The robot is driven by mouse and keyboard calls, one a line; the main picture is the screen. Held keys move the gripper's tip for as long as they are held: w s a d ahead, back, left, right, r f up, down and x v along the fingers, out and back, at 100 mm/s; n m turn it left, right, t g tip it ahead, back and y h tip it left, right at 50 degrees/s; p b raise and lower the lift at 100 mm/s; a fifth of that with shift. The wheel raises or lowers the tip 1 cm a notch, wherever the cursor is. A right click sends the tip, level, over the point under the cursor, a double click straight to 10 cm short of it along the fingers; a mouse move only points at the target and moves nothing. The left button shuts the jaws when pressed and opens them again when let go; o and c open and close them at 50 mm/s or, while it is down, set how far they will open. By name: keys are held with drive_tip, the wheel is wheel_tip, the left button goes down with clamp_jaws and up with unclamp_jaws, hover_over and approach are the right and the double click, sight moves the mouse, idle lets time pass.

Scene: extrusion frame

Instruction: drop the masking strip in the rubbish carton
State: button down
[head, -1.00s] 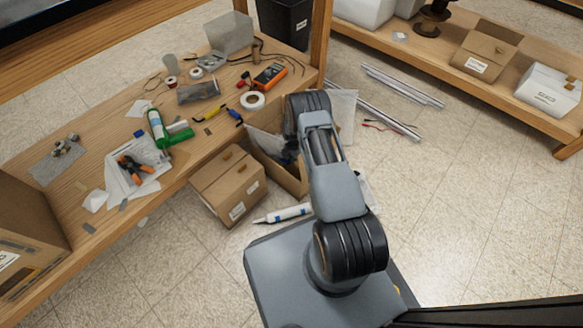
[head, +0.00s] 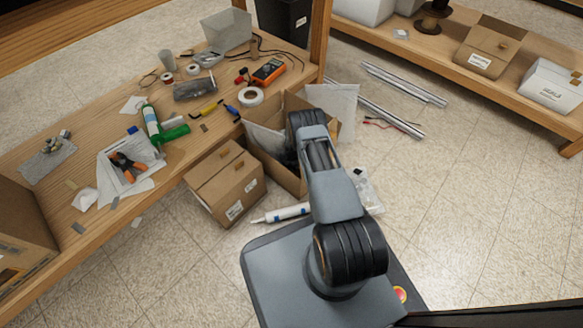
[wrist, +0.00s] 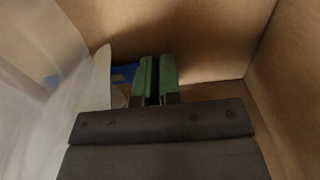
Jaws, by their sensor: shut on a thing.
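The rubbish carton (head: 283,174) is the open brown box on the floor against the bench's edge in the head view. Its brown inner walls (wrist: 205,35) fill the wrist view. My gripper (wrist: 156,78) shows there with two green fingers close together, down inside the carton. It is shut on a thin thing, taken as the masking strip, which is hardly visible in the dark gap between the fingers. In the head view my arm reaches into the carton and hides the gripper and the strip.
Pale translucent sheeting (wrist: 60,95) stands at the left inside the carton, with something blue (wrist: 122,74) beyond the fingers. A closed carton (head: 226,185) stands beside it. A white tube (head: 283,214) lies on the floor. The cluttered bench (head: 60,215) is at left; floor at right is mostly clear.

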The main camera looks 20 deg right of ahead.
drive_tip(key=shift+f, duration=0.15)
drive_tip(key=shift+f, duration=0.45)
drive_tip(key=c, duration=1.3)
unclamp_jaws()
